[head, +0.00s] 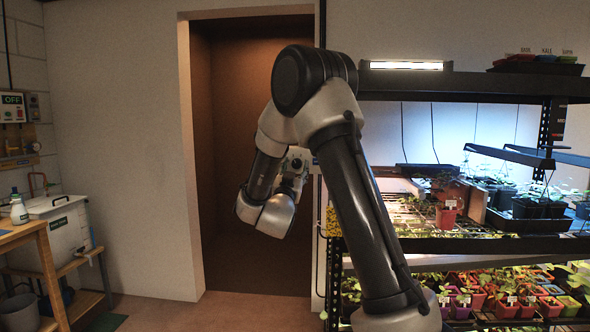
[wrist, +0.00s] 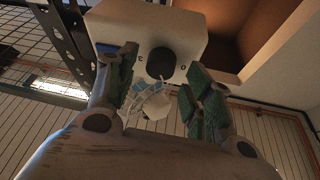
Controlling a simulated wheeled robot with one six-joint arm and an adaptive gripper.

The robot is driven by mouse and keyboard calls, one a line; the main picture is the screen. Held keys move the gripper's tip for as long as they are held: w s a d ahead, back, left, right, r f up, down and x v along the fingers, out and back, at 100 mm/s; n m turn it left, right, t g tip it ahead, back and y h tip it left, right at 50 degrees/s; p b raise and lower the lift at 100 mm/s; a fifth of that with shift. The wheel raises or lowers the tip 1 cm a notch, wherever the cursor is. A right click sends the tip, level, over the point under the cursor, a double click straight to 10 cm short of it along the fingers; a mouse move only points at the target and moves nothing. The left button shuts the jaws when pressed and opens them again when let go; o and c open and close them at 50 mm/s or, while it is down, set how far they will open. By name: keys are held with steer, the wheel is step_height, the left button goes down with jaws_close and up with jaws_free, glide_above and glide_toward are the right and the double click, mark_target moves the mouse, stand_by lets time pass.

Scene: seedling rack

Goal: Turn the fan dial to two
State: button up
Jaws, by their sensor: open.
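The fan dial (wrist: 161,62) is a round black knob on the underside-lit face of a pale box (wrist: 120,22) in the wrist view. A small mark that looks like a 2 is left of the knob and one like a 0 is right of it; the pointer's setting is too dark to read. My gripper (wrist: 162,76) is open, its green-padded fingers on either side of the knob in the picture. I see no clear contact.
The seedling rack (head: 450,246) with pots and trays stands at the right, close to my arm. An open doorway (head: 228,150) is behind my arm. A white bin (head: 60,230) and wooden bench stand at the left. Floor at the doorway is clear.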

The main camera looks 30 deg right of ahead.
steer(key=shift+w+d+r, duration=0.2)
steer(key=shift+w+d, duration=0.05)
steer(key=shift+w, duration=0.05)
steer(key=c, duration=1)
steer(key=shift+m, duration=0.5)
steer(key=m+g+h, duration=0.1)
steer(key=m, duration=0.1)
steer(key=m+g, duration=0.1)
steer(key=m, duration=0.2)
steer(key=shift+a+g+h, duration=0.15)
steer(key=shift+g+h, duration=0.25)
steer(key=m+g, duration=0.1)
steer(key=m, duration=0.2)
steer(key=m+g, duration=0.1)
steer(key=m, duration=0.2)
steer(key=shift+w+r+m+g, duration=0.1)
steer(key=shift+r+m+g, duration=0.05)
steer(key=shift+m+g, duration=0.25)
